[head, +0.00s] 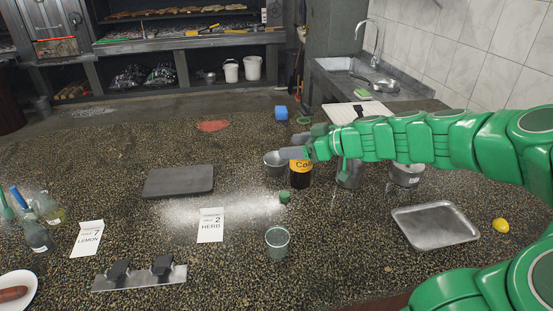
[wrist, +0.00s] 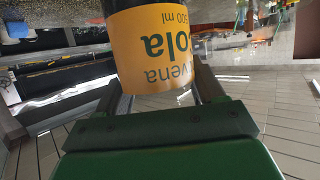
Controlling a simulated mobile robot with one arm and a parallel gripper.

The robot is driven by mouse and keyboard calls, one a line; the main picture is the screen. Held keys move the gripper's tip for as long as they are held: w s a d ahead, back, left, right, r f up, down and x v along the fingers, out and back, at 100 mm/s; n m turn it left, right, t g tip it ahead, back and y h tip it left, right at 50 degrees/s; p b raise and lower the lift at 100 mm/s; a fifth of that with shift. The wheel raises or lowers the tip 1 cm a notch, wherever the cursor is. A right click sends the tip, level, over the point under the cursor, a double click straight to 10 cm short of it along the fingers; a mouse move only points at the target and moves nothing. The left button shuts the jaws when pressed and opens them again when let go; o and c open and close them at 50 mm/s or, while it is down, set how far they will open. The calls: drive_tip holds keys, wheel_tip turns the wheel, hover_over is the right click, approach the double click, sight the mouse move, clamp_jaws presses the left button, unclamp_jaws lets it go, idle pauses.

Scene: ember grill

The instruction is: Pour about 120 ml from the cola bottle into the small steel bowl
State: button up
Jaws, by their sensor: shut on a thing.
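The cola bottle (head: 299,180), dark with a yellow-orange label, stands roughly upright near the middle of the counter in the head view. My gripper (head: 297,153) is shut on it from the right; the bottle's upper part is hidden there. In the wrist view the bottle (wrist: 157,50) sits between the two fingers (wrist: 160,95), its label reading upside down. I cannot tell whether its base touches the counter. The small steel bowl (head: 272,160) is just left of the bottle, partly covered by the gripper and bottle. Its inside is hard to see.
A small green cap-like object (head: 285,197) and a glass (head: 277,243) are in front of the bottle. Steel containers (head: 349,176) stand to its right under my arm, with a metal tray (head: 435,226) nearer. A dark board (head: 178,181) and cards (head: 210,226) lie left.

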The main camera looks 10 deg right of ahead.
drive_tip(key=w+d+x, duration=0.1)
drive_tip(key=x, duration=0.9)
drive_tip(key=w+d+f+x, duration=0.1)
drive_tip(key=x, duration=0.9)
drive_tip(key=shift+w+d+f, duration=0.2)
drive_tip(key=shift+d+f, duration=0.1)
drive_tip(key=shift+m, duration=0.4)
drive_tip(key=m+y, duration=0.2)
drive_tip(key=m, duration=0.2)
drive_tip(key=m+t+y, duration=0.1)
drive_tip(key=m+y, duration=0.1)
drive_tip(key=m, duration=0.2)
drive_tip(key=m+y, duration=0.3)
drive_tip(key=m, duration=0.1)
drive_tip(key=shift+w+d+f+m+t, duration=0.2)
drive_tip(key=shift+d+f+m+t, duration=0.05)
drive_tip(key=shift+f+m+t, duration=0.1)
idle(0.4)
drive_tip(key=shift+f+m+t, duration=0.25)
drive_tip(key=shift+f+m, duration=0.3)
drive_tip(key=shift+m, duration=0.1)
